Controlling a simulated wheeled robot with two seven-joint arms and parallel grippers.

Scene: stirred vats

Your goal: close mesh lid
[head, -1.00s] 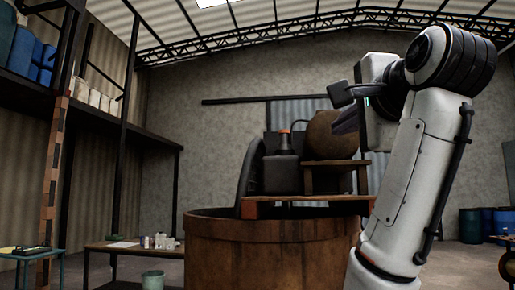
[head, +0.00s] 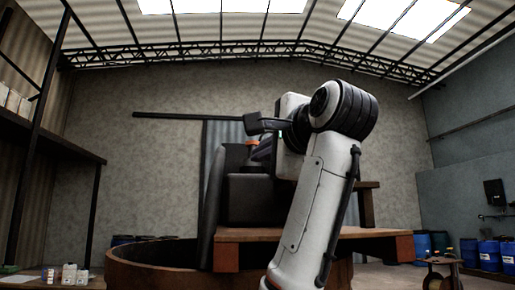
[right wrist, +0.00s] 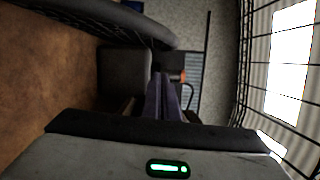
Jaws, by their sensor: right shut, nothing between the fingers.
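The mesh lid (head: 213,207) looks like a dark, curved-edged panel standing upright and open at the wooden vat (head: 150,268), seen nearly edge-on in the head view. In the right wrist view its dark curved rim and mesh (right wrist: 110,18) cross the upper left. My right gripper (head: 263,150) is in front of the dark box and right of the lid's upper part; its depth from the lid is unclear in the head view. Its fingers (right wrist: 168,95) are shut and empty, and no contact with the lid shows. My left gripper is not in view.
A wooden platform (head: 385,245) lies across the vat, bearing a dark box (head: 252,200) beside the lid. My right arm hides part of it. A small table with white containers (head: 70,273) is at lower left. Blue barrels (head: 490,253) stand at the right.

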